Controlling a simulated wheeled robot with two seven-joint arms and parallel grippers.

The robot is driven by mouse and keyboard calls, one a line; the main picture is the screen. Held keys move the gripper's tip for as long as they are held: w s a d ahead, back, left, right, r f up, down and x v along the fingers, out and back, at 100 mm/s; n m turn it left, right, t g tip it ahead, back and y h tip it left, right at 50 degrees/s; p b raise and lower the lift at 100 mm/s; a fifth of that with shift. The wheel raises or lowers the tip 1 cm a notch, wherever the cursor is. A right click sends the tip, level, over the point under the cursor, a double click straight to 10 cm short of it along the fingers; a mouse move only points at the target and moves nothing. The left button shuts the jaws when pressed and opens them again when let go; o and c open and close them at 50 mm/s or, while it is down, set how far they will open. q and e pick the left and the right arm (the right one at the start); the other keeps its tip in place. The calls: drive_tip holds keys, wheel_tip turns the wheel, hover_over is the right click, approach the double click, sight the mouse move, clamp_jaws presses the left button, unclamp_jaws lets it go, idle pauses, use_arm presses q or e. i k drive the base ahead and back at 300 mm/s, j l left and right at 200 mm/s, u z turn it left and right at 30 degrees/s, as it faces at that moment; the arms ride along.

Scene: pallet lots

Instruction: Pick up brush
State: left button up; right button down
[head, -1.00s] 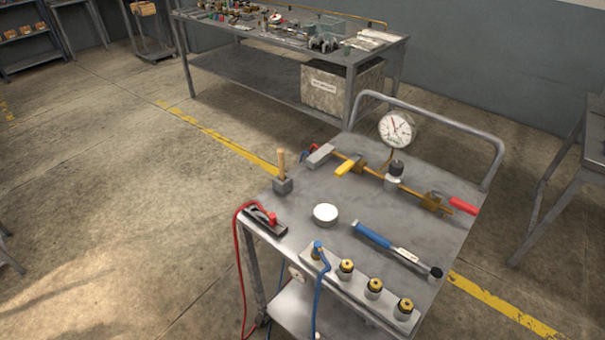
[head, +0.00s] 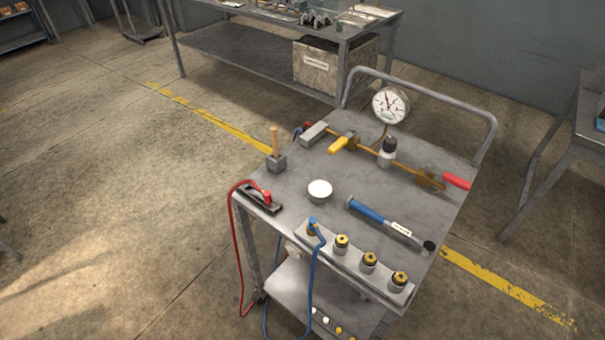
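A wooden handle (head: 275,140) stands upright out of a small dark grey block or pot (head: 276,164) at the left edge of the cart top. It may be the brush; its lower end is hidden, so I cannot tell. No other thing in view looks clearly like a brush. Neither of my grippers shows in the head view.
The grey cart (head: 330,165) also holds a white round tin (head: 319,190), a blue-handled tool (head: 368,211), a gauge (head: 390,105) on a pipe with valves, a clamp with a red cable (head: 262,199) and a strip of terminals (head: 355,266). A workbench stands behind.

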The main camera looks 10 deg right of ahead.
sight(274, 130)
drive_tip(key=i+j, duration=0.15)
drive_tip(key=j, duration=0.15)
drive_tip(key=i+j+z, duration=0.1)
drive_tip(key=j, duration=0.25)
drive_tip(key=i+j, duration=0.2)
drive_tip(key=j, duration=0.15)
drive_tip(key=i+j+z, duration=0.15)
drive_tip(key=i+j, duration=0.15)
drive_tip(key=j, duration=0.35)
